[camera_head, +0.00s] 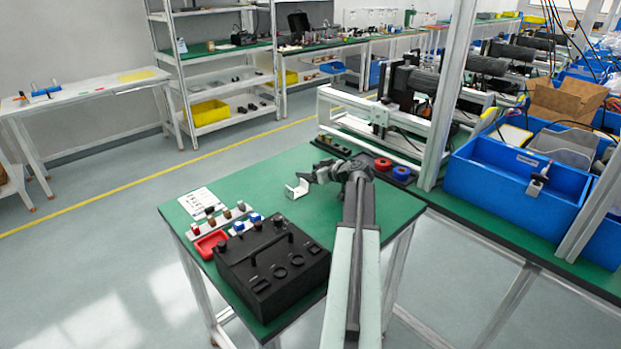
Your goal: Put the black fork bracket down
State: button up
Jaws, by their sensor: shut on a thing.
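My gripper (318,175) is over the green table (265,191), near its far right part. It is shut on a dark piece at its tip, which I take to be the black fork bracket (322,169). Its outline blends with the dark jaws, so its exact shape and tilt are hard to tell. I cannot tell how high it is above the table top.
A white angled bracket (297,189) is just left of my gripper. A black case (272,266), a red tray (210,243) and a white sheet (200,202) are nearer left. Red and blue round parts (401,173) lie to the right. Green surface is clear left of the gripper.

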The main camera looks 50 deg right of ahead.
jog(key=shift+r, duration=0.15)
jog(key=shift+f, duration=0.2)
jog(key=o, duration=1.2)
jog(key=shift+r, duration=0.15)
